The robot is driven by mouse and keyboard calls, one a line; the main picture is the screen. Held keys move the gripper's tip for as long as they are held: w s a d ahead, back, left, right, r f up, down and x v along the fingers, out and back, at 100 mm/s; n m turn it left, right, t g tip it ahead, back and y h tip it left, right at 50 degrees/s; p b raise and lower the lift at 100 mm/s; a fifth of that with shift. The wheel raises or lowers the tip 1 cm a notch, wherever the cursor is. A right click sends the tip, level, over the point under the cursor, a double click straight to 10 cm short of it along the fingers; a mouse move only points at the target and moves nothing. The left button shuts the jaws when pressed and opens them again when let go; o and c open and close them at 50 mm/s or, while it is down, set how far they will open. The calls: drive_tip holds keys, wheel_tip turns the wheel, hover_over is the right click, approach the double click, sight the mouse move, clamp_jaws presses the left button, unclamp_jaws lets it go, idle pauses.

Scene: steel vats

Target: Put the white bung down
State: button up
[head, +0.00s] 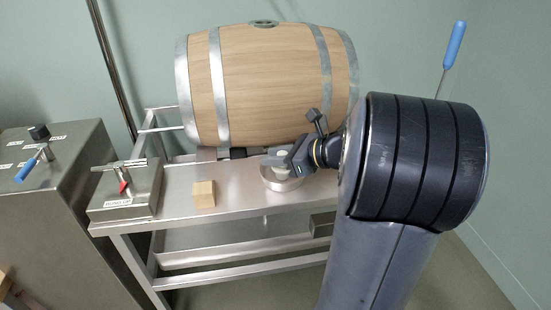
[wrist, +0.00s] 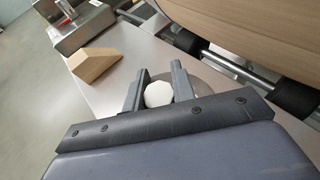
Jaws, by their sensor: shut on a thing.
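The white bung (wrist: 158,94) sits between the two dark fingers of my gripper (wrist: 160,78) in the wrist view. The fingers are shut on it. In the head view my gripper (head: 282,160) is low over a round steel dish (head: 282,184) on the steel bench, in front of the barrel. The bung is mostly hidden there by the gripper. I cannot tell whether the bung touches the dish.
A wooden barrel (head: 265,85) lies on rails behind the bench (head: 235,178). A wooden block (head: 204,194) and a steel box with a lever and red pointer (head: 126,190) stand to the left. A steel cabinet (head: 50,220) is further left. Bare bench lies between block and dish.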

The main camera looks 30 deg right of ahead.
drive_tip(key=shift+f, duration=0.15)
drive_tip(key=o, duration=1)
drive_tip(key=shift+r, duration=0.25)
drive_tip(key=p+v, duration=0.1)
drive_tip(key=v, duration=1.1)
